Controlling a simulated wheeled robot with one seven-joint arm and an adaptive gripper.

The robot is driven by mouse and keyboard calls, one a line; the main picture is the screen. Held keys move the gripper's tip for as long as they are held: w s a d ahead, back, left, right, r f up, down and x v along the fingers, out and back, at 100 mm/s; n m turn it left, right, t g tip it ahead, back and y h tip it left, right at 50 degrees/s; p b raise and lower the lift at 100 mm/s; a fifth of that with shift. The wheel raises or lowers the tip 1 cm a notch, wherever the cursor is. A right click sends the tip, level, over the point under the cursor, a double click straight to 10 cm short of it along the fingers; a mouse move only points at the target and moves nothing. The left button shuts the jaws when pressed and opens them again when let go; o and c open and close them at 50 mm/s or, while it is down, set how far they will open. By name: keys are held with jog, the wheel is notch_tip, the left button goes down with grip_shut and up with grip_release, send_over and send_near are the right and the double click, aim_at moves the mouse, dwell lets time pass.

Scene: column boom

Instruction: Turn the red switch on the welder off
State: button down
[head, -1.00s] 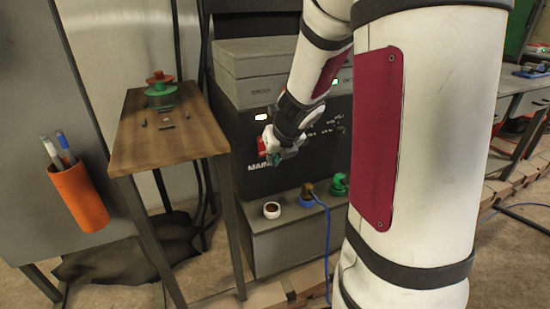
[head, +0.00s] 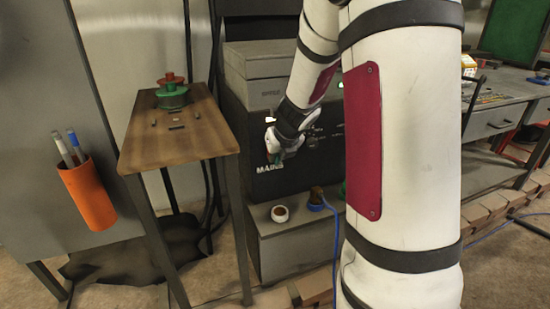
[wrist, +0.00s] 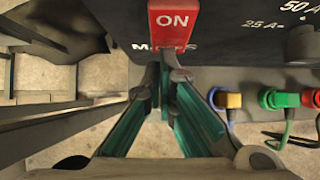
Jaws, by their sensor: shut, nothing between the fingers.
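The welder (head: 295,182) is a dark box with white lettering, standing behind my arm in the head view. Its red switch (wrist: 173,22) shows at the top of the wrist view, with "ON" readable on its face and the "MAINS" label behind it. My gripper (wrist: 165,74) has teal fingers that are shut and empty. The fingertips lie just below the switch's lower edge in the picture; I cannot tell whether they touch it. In the head view my gripper (head: 275,156) is at the welder's front and hides the switch.
Yellow (wrist: 230,99) and green (wrist: 278,98) connectors with cables sit right of my fingers. A white cup-like piece (head: 280,213) rests on the grey base box below the welder. A wooden-topped stand (head: 190,142) is close on the left. A workbench (head: 500,118) stands at right.

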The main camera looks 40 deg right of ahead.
jog(key=shift+w+f+t+b, duration=0.3)
jog(key=shift+f+b, duration=0.1)
jog(key=shift+b, duration=1.5)
jog(key=shift+r, duration=0.3)
jog(key=shift+r+p, duration=0.8)
jog(key=shift+p, duration=0.25)
